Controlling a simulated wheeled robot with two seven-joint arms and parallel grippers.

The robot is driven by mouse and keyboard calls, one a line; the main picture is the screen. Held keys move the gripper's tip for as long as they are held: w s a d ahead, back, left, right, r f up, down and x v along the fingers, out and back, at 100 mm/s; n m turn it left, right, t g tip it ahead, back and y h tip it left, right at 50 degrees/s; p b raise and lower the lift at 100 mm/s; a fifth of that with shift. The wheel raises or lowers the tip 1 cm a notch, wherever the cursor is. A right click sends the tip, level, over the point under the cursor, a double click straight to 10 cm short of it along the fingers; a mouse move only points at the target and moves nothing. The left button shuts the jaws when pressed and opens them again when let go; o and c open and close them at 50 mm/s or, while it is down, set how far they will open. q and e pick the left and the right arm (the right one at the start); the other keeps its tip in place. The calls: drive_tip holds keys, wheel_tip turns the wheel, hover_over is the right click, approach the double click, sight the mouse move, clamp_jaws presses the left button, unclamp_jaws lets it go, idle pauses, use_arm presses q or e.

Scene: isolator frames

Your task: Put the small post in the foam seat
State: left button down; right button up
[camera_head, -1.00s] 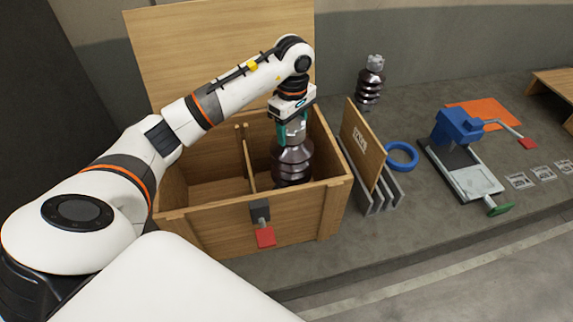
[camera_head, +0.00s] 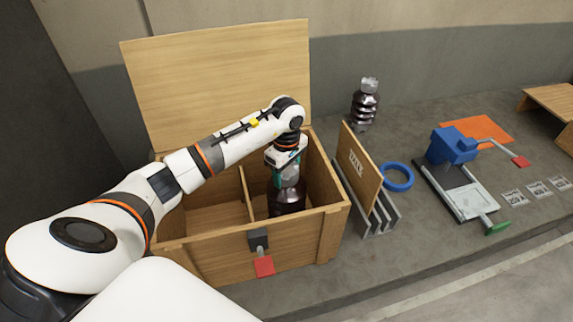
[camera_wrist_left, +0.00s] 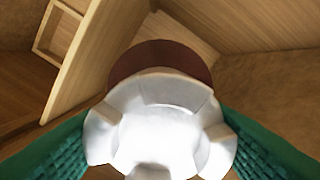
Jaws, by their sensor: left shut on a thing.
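A dark brown ribbed post (camera_head: 287,199) with a pale metal cap is upright in the right-hand compartment of an open wooden crate (camera_head: 210,258). My left gripper (camera_head: 288,172) is shut on its cap from above. In the left wrist view the pale cap (camera_wrist_left: 158,130) sits between the green fingers, with the brown body below it. The post's lower end is hidden, and I cannot tell whether it touches anything. I see no foam seat clearly; the compartment floor is mostly hidden. A similar post (camera_head: 365,105) stands behind the crate's right side. My right gripper is not in view.
A wooden divider (camera_head: 247,194) stands just left of the held post. The crate's raised lid (camera_head: 215,85) is behind. Right of the crate are a leaning board (camera_head: 357,168), a blue ring (camera_head: 397,177) and a blue-topped device (camera_head: 453,146).

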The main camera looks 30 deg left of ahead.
use_arm(q)
drive_tip(key=shift+w+f, duration=0.15)
drive_tip(key=shift+f, duration=0.9)
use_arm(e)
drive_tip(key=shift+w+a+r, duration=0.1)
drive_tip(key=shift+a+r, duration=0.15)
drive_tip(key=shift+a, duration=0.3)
use_arm(q)
drive_tip(key=c, duration=0.6)
unclamp_jaws()
drive_tip(key=shift+f, duration=0.15)
drive_tip(key=shift+o, duration=0.8)
drive_tip(key=shift+s, duration=0.25)
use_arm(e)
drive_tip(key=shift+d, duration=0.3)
